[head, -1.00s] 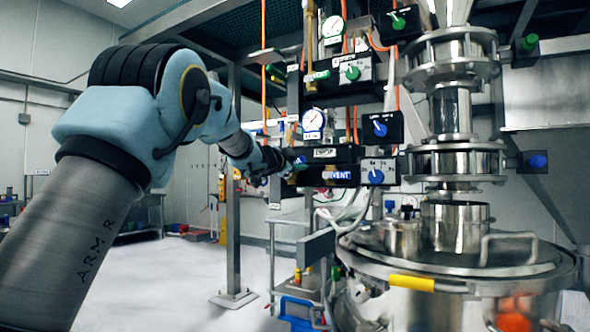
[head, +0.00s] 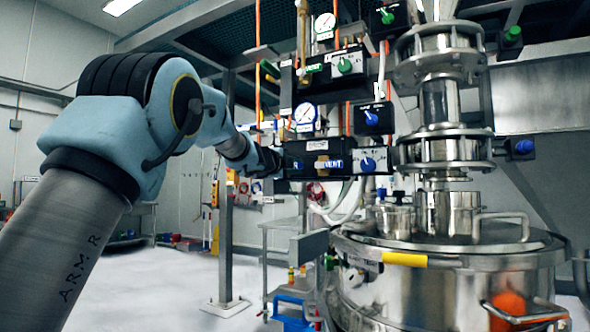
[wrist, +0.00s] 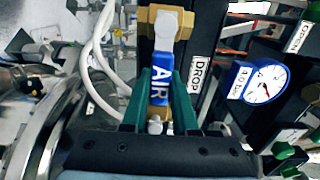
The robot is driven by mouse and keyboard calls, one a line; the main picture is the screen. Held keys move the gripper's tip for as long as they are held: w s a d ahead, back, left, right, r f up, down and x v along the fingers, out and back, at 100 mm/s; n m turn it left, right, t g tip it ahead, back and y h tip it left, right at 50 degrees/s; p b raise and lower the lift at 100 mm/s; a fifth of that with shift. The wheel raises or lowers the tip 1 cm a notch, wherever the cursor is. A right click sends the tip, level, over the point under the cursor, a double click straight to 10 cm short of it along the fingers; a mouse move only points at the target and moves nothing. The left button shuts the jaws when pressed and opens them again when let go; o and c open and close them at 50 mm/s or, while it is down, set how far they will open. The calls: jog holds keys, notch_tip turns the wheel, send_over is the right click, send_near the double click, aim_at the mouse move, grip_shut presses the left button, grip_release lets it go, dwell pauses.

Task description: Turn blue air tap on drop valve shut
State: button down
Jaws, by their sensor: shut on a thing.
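The blue air tap (wrist: 160,84) has a flat handle with white AIR lettering, on a brass valve body (wrist: 165,20) in the wrist view. The DROP label (wrist: 200,75) is just to its right. My gripper (wrist: 158,100) has its green fingers on both sides of the handle and is shut on it. In the head view my gripper (head: 268,160) reaches the left end of the black drop valve box (head: 306,150). There my gripper hides most of the tap, so its angle is hard to tell.
A gauge (wrist: 265,85) sits right of the DROP label in the wrist view, and pale hoses (wrist: 97,65) pass on the left. In the head view, blue (head: 367,165) and green (head: 344,65) knobs are close by. A steel vessel (head: 440,290) stands at right.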

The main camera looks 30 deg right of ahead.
jog(key=shift+f, duration=0.1)
dwell(0.4)
jog(key=c, duration=0.7)
grip_release()
jog(key=b+v, duration=0.2)
jog(key=v, duration=0.8)
jog(key=shift+s+a+b, duration=0.2)
jog(key=shift+a+b, duration=0.1)
jog(key=shift+a, duration=0.05)
